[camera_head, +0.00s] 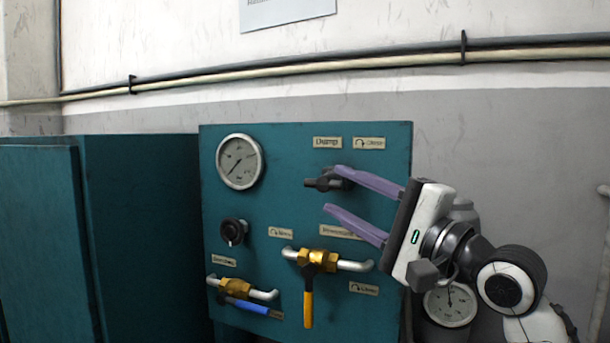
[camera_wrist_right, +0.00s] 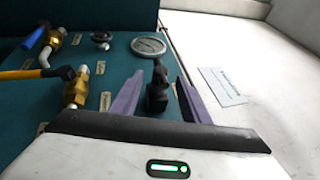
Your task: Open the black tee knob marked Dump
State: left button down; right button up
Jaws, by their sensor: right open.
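The black tee knob (camera_head: 326,182) sticks out from the upper right of the teal panel (camera_head: 290,150), below a small label (camera_head: 327,142) that seems to read Dump. My right gripper (camera_head: 332,189) is open, with its two purple fingers reaching in from the right. In the head view the upper finger overlaps the knob and the lower finger is below it. In the right wrist view the knob (camera_wrist_right: 158,92) shows between the two fingers (camera_wrist_right: 158,97). I cannot tell whether a finger touches it. My left gripper is not in view.
A pressure gauge (camera_head: 240,161) is at the panel's upper left, with a round black knob (camera_head: 233,232) below it. Brass valves with a yellow handle (camera_head: 308,309) and a blue handle (camera_head: 247,306) are lower down. Another gauge (camera_head: 450,305) is at the lower right.

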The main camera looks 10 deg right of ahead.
jog(key=x, duration=0.3)
jog(key=shift+s+a+r+p, duration=0.1)
jog(key=shift+s+r+p, duration=0.15)
jog(key=shift+p, duration=0.1)
jog(key=x, duration=0.4)
jog(key=p+x, duration=0.1)
jog(key=x, duration=0.1)
jog(key=shift+f, duration=0.3)
jog(key=c, duration=1.1)
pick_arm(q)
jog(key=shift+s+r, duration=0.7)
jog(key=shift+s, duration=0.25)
pick_arm(e)
jog(key=shift+o, duration=0.2)
